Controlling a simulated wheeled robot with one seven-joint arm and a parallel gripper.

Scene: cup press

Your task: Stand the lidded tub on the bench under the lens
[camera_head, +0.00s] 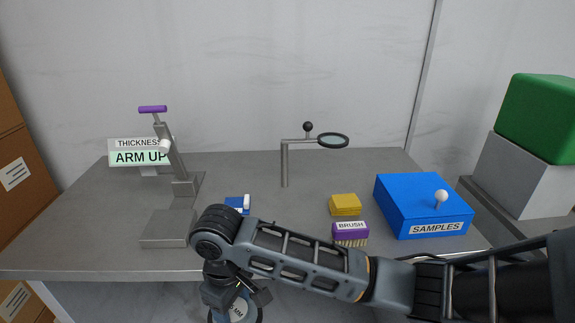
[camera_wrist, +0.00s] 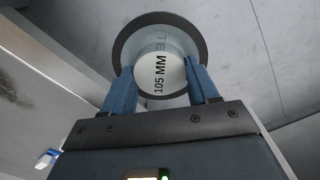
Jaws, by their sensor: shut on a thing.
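The tub (camera_head: 237,310) is round with a dark rim and a pale lid whose lettering is only partly readable in the head view. In the wrist view the tub (camera_wrist: 160,78) shows the label "105 MM". My gripper (camera_head: 236,291) is shut on it, one finger on each side, and holds it at the front edge of the bench (camera_head: 110,225). Its lower part is cut off by the picture's edge. The lens (camera_head: 333,140) is a round glass on a grey post with a black knob, standing mid-bench; the bench under it looks bare.
A grey press (camera_head: 172,210) with a purple handle and an "ARM UP" sign (camera_head: 140,157) stands left. A small blue and white item (camera_head: 236,203) lies beside it. A yellow block (camera_head: 345,204), a purple brush (camera_head: 350,232) and a blue samples box (camera_head: 420,205) are on the right.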

